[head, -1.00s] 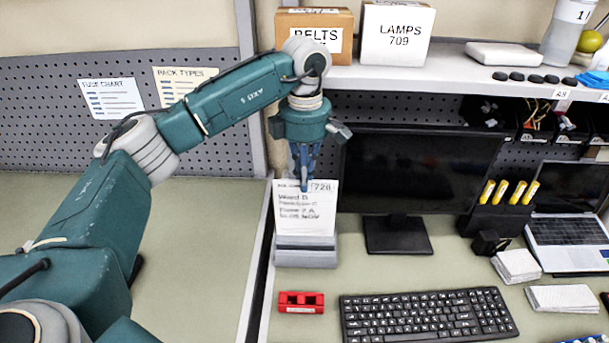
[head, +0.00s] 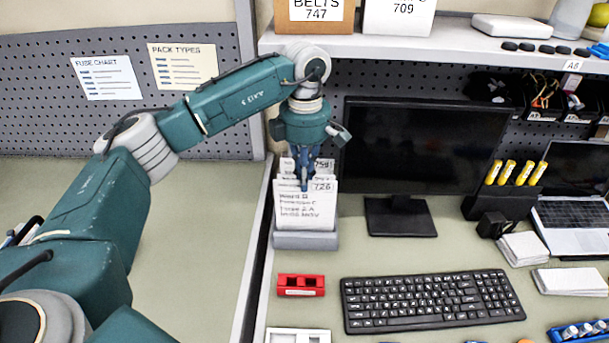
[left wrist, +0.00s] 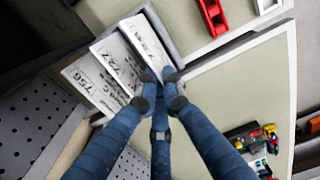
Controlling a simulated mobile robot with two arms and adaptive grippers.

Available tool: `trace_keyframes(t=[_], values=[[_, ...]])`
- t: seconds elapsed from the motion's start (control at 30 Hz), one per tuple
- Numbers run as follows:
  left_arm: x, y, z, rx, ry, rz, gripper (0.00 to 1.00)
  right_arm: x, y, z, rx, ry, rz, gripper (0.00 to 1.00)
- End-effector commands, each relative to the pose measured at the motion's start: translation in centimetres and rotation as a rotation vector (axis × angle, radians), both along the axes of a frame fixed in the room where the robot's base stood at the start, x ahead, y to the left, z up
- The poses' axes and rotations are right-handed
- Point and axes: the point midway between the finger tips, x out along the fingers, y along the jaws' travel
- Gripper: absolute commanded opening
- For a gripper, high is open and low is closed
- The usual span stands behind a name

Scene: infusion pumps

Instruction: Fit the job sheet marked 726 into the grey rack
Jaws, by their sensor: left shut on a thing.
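The job sheet marked 726 (head: 306,208) is a white card with printed lines, standing upright in the head view. My left gripper (head: 304,187) points down and is shut on its top edge. The grey rack (head: 305,241) shows as a low block at the sheet's lower edge; how deep the sheet sits is hidden. Other white sheets (head: 287,166) stand behind it, their tops higher. In the left wrist view my left gripper (left wrist: 160,82) is at the front sheet's top edge, beside other sheets, one marked 756 (left wrist: 82,76). My right gripper is not in view.
A monitor (head: 425,145) stands right of the rack. A red block (head: 301,285) and a keyboard (head: 432,301) lie in front. A shelf (head: 450,50) with boxes is above.

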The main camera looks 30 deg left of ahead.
Motion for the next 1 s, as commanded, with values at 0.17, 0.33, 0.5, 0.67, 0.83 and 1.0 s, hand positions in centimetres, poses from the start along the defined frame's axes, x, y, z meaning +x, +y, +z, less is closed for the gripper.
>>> trace_keyframes(t=[0.17,0.33,0.5,0.67,0.83,1.0], values=[[0.0,0.0,-1.6,0.0,0.0,0.0,0.0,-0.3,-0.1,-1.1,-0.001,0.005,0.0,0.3],[0.0,0.0,-2.6,0.0,0.0,0.0,0.0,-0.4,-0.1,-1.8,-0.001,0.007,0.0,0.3],[0.0,0.0,-3.2,0.0,0.0,0.0,0.0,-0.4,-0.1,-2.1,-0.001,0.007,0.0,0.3],[0.0,0.0,-3.3,0.0,0.0,0.0,0.0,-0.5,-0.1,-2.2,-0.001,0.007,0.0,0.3],[0.0,0.0,-3.3,0.0,0.0,0.0,0.0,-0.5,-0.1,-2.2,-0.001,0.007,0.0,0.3],[0.0,0.0,-3.3,0.0,0.0,0.0,0.0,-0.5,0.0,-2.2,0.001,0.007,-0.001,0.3]])
